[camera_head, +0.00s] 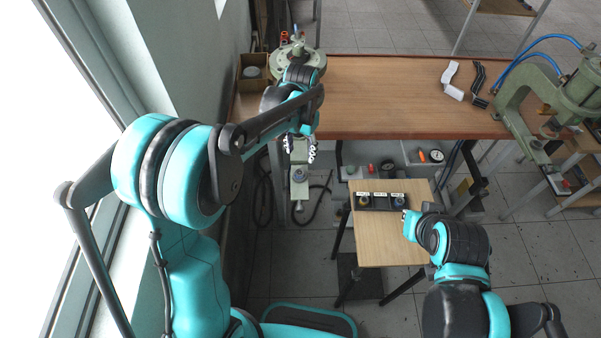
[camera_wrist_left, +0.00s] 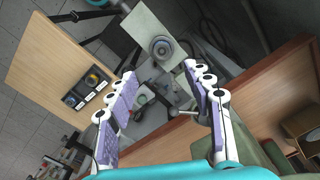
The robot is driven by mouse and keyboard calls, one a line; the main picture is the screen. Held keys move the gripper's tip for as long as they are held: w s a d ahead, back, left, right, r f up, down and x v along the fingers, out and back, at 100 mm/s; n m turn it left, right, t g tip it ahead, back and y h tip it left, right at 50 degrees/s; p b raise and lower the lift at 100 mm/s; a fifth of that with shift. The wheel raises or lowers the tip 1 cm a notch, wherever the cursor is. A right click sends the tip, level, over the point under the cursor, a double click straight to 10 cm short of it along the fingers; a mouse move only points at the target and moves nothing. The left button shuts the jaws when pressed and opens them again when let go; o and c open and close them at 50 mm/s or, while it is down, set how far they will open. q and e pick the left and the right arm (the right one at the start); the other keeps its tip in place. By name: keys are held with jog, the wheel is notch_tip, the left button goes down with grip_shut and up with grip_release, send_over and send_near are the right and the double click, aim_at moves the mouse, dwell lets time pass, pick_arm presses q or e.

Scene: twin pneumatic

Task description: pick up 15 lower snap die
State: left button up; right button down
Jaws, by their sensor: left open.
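A round grey die-like part (camera_head: 298,175) sits on the pale green press arm just beyond my left gripper; it also shows in the left wrist view (camera_wrist_left: 161,47). I cannot read any number on it. My left gripper (camera_head: 299,150) is open, with empty space between its fingers (camera_wrist_left: 162,78), and apart from that part. A black compartment tray (camera_head: 381,209) with small labels lies on the small wooden table. It holds a yellowish part (camera_head: 363,201) at left and a blue-grey part (camera_head: 399,200) at right. My right gripper (camera_head: 407,226) is beside the tray's right end; its jaws are unclear.
The long wooden bench (camera_head: 400,95) is behind, with white and black brackets (camera_head: 453,82) and a green press (camera_head: 555,100) at its right. A cardboard box (camera_head: 252,72) stands at its left end. The small table's (camera_head: 385,248) front half is clear.

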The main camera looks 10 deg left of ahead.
pick_arm(q)
send_over(300, 173)
notch_tip(300, 173, down, 4)
jog(key=shift+w+a+f+b, duration=0.15)
jog(key=shift+f+b, duration=0.05)
jog(key=shift+b, duration=0.1)
notch_tip(300, 173, down, 6)
jog(key=shift+r+b, duration=0.2)
jog(key=shift+b, duration=0.3)
grip_shut()
